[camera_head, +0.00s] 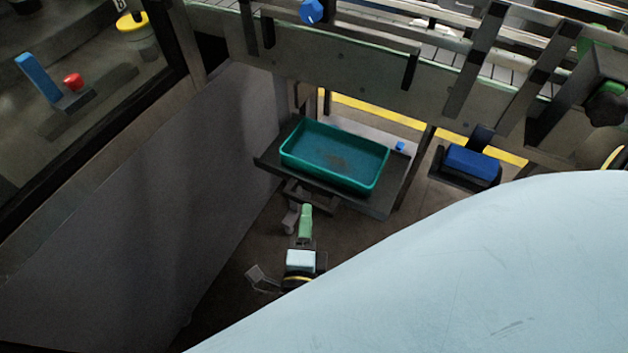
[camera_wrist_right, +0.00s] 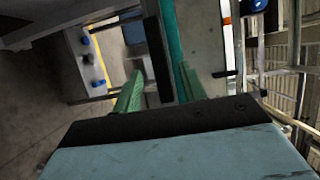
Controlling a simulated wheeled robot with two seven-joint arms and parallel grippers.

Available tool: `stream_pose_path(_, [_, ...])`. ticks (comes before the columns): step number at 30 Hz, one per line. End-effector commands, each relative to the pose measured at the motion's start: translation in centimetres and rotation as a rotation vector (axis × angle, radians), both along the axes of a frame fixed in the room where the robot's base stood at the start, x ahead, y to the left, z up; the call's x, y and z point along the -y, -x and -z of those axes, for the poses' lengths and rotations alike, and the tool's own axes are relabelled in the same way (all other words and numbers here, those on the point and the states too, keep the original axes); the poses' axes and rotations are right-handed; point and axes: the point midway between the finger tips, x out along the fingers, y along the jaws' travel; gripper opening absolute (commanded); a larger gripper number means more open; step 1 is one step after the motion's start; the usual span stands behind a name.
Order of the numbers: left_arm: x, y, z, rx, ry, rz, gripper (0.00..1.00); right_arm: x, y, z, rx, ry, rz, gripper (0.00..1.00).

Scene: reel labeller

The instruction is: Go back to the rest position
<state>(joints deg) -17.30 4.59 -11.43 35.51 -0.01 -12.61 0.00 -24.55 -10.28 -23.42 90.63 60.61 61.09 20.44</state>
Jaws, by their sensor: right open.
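My right gripper (camera_head: 300,214) is in the lower middle of the head view, below and in front of the shelf with the teal tray. Its pale wrist body shows just under its green finger. In the right wrist view the two green fingers of this gripper (camera_wrist_right: 160,72) stand apart, with nothing held between them. A teal strip, which looks like the tray's edge, shows beyond the fingers. My left gripper is in neither view. A large pale part of my own body covers the lower right of the head view.
The empty teal tray (camera_head: 335,155) sits on a dark shelf (camera_head: 375,205). A grey panel (camera_head: 150,200) stands to its left. A conveyor frame (camera_head: 350,75) crosses behind. A blue block (camera_head: 472,163) rests on a dark holder at right. A red button (camera_head: 73,82) is far left.

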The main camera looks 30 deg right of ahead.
Motion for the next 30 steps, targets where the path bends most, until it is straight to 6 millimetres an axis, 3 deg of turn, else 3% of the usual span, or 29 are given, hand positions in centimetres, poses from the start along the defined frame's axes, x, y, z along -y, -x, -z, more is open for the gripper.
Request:
stream_pose_path(22, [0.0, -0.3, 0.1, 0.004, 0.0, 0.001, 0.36, -0.8, 0.1, 0.5, -0.016, 0.026, -0.031, 0.42])
stream_pose_path(26, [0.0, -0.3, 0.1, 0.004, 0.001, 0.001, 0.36, -2.5, -0.4, 4.0, -0.126, 0.186, -0.212, 0.42])
stream_pose_path(29, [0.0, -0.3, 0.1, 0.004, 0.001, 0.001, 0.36, -4.3, 0.1, 10.1, -0.306, 0.403, -0.466, 0.42])
stream_pose_path(30, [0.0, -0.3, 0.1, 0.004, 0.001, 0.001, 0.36, -4.8, 0.9, 13.1, -0.392, 0.492, -0.575, 0.42])
